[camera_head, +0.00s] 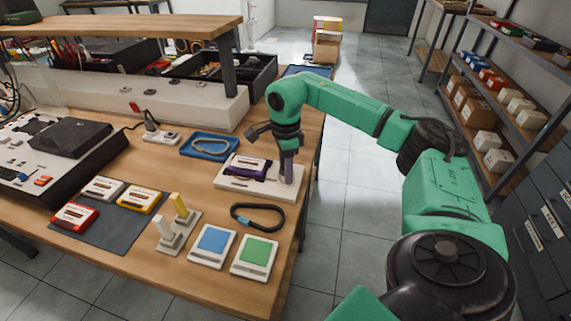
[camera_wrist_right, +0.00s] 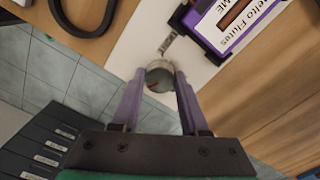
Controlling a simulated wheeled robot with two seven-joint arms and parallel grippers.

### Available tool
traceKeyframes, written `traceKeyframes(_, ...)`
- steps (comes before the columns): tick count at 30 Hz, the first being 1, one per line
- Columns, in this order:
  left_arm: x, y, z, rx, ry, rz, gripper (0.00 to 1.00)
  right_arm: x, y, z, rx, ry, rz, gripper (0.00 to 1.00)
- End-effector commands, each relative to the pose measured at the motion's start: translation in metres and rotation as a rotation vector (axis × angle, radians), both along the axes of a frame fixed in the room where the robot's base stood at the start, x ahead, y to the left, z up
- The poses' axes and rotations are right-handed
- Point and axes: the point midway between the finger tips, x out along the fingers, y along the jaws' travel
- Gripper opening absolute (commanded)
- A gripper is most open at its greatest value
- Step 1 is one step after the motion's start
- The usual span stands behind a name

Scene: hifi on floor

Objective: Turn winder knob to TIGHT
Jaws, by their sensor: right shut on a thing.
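The winder is a white board (camera_head: 228,183) lying on the wooden table, with a purple cassette (camera_head: 247,165) in a dark holder. In the right wrist view the cassette (camera_wrist_right: 222,35) shows at the upper right. The winder knob (camera_wrist_right: 159,81) is a round grey knob with a small red mark, at the board's end near the table edge. My right gripper (camera_head: 287,181) reaches down over that end. In the right wrist view its two purple fingers (camera_wrist_right: 160,84) are shut on the knob's sides. My left gripper is out of view.
A black band loop (camera_head: 258,216) lies in front of the board. Blue (camera_head: 212,245) and green (camera_head: 255,254) square pads lie nearer. A blue tray (camera_head: 209,146) sits left of the winder, and several cassettes lie on a dark mat (camera_head: 110,228). The floor right of the table is clear.

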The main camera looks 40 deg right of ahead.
Motion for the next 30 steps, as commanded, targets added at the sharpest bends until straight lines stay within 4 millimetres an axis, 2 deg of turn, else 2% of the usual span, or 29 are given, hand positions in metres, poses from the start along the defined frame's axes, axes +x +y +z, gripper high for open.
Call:
traceKeyframes(18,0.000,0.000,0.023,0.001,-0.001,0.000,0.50,0.001,0.000,0.003,0.000,-0.003,-0.560,0.00)
traceKeyframes(30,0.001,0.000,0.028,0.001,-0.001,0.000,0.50,0.001,-0.001,0.002,-0.001,-0.005,-0.764,0.00)
